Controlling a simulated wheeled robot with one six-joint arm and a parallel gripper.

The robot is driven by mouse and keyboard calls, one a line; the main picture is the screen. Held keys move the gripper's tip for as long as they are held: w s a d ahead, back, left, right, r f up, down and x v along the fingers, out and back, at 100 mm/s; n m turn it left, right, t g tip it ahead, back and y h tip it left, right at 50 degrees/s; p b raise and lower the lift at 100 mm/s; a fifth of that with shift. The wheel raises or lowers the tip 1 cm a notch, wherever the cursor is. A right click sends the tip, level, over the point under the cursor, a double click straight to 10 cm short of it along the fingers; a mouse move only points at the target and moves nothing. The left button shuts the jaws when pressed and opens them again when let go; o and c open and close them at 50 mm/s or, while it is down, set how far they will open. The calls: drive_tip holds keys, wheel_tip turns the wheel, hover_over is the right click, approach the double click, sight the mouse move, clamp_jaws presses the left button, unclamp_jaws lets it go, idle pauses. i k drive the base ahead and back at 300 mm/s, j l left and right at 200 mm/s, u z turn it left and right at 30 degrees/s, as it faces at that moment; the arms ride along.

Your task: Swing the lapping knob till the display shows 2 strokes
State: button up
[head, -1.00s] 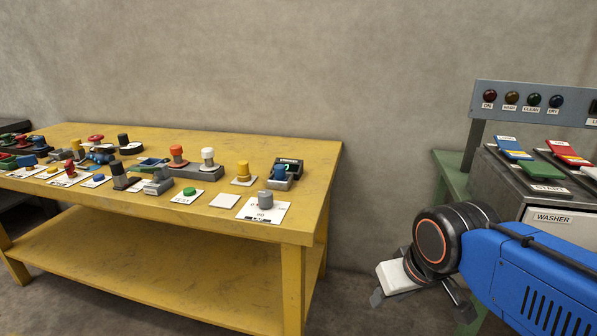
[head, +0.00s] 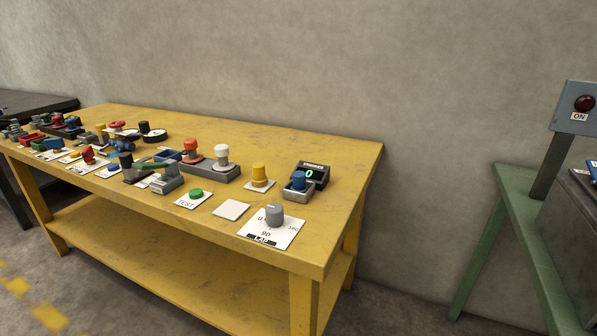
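The lapping knob (head: 274,215) is a grey knob standing on a white plate (head: 262,234) marked LAP, with 0, 90 and 180 around it. It sits near the front right corner of the yellow bench. Behind it the black strokes display (head: 311,174) shows a green 0. A blue-topped knob or button on a grey block (head: 298,188) stands just in front of the display. My gripper is not in view in the head view now.
The yellow bench (head: 340,165) holds several other controls to the left, including a green TEST button (head: 196,194), a yellow knob (head: 259,173) and a white knob (head: 221,156). A green table (head: 522,215) stands to the right, with floor between.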

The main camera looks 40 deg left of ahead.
sight(274, 211)
drive_tip(key=k+j+z, duration=0.1)
drive_tip(key=j, duration=0.3)
drive_tip(key=k+j, duration=0.1)
drive_tip(key=j, duration=0.3)
drive_tip(key=k+j+z, duration=0.15)
drive_tip(key=j, duration=0.2)
drive_tip(key=k+j, duration=0.1)
drive_tip(key=j, duration=0.3)
drive_tip(key=k+j+z, duration=0.15)
drive_tip(key=j, duration=0.2)
drive_tip(key=k+j, duration=0.15)
drive_tip(key=j, duration=0.2)
drive_tip(key=k+j, duration=0.1)
drive_tip(key=j, duration=0.25)
drive_tip(key=k+j, duration=0.15)
drive_tip(key=j, duration=0.2)
drive_tip(key=k+j, duration=0.15)
drive_tip(key=j, duration=0.2)
drive_tip(key=k+j, duration=0.1)
drive_tip(key=j, duration=0.25)
drive_tip(key=k+j, duration=0.15)
drive_tip(key=j, duration=0.2)
drive_tip(key=k+j, duration=0.1)
drive_tip(key=j, duration=0.25)
